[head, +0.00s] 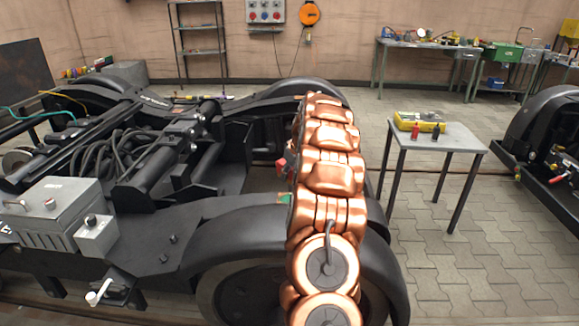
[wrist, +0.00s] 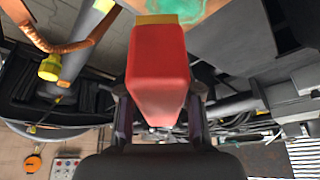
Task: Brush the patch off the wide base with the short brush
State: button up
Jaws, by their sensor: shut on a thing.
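The short brush (wrist: 158,65) is a red block with a tan bristle edge at its far end. My gripper (wrist: 160,105) is shut on it, one finger on each side. In the head view a red bit of the brush (head: 281,165) shows just left of my copper arm, which hides my gripper. The patch (wrist: 205,8) is green with some orange, at the top of the wrist view, close to the bristle edge; I cannot tell whether they touch. In the head view the patch (head: 262,200) lies on the dark bogie part, which I take as the wide base (head: 215,222).
A grey box (head: 55,212) with knobs sits on the bogie at left. Black cables (head: 122,155) and cylinders lie behind. A small table (head: 440,137) with a yellow case (head: 419,121) stands at right. Paved floor around the table is clear.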

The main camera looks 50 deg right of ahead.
jog(key=shift+r, duration=1.2)
jog(key=shift+p, duration=0.35)
